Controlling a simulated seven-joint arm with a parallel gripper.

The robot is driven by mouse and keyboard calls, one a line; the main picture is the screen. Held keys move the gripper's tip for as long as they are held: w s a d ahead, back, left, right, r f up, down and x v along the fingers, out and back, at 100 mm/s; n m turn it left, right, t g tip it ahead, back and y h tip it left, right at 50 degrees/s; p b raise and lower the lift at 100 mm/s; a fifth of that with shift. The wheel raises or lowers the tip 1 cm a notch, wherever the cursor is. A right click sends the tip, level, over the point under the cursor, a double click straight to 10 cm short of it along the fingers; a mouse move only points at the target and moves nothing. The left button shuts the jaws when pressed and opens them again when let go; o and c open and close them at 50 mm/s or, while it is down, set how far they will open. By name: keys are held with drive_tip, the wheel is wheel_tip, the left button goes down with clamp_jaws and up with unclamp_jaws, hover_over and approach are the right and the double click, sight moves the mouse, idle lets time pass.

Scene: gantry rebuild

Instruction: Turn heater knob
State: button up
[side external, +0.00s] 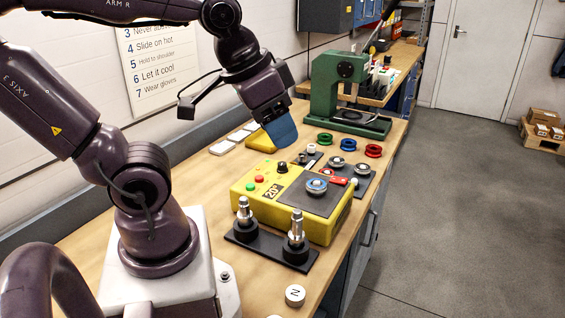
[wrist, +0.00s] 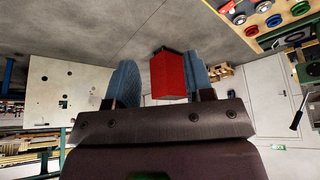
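The heater is a yellow box (side external: 253,205) on the bench in the side view, with a dark top plate and a "20°" label. Its black knob (side external: 282,167) stands on the top near the back, close to red, green and orange buttons. My gripper (side external: 283,143) hangs above the knob with blue fingers pointing down, apart from it. In the wrist view, the blue fingers of my gripper (wrist: 160,80) stand apart. A red box (wrist: 168,76) shows between them, seemingly in the background. The knob is not clear in the wrist view.
A blue ring with a metal part (side external: 316,186) lies on the heater plate. A black stand with two metal posts (side external: 270,246) is in front. A green press (side external: 340,95) stands behind. Coloured rings (side external: 373,151) and a white round piece (side external: 295,295) lie on the bench.

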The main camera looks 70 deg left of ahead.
drive_tip(key=shift+o, duration=0.3)
drive_tip(key=w+a+f+n+g, duration=0.2)
drive_tip(key=w+a+f+n, duration=0.1)
drive_tip(key=a, duration=0.4)
drive_tip(key=w+a+f+n+g, duration=0.2)
drive_tip(key=w+a+n, duration=0.1)
drive_tip(key=a+n, duration=0.2)
drive_tip(key=shift+w+a+f, duration=0.35)
drive_tip(key=shift+a+f, duration=0.05)
drive_tip(key=shift+a, duration=0.8)
drive_tip(key=n+g, duration=0.1)
drive_tip(key=n, duration=1.1)
approach(282, 163)
wheel_tip(282, 163, down, 9)
drive_tip(key=shift+a+f, duration=0.1)
drive_tip(key=shift+f, duration=0.05)
drive_tip(key=c, duration=0.9)
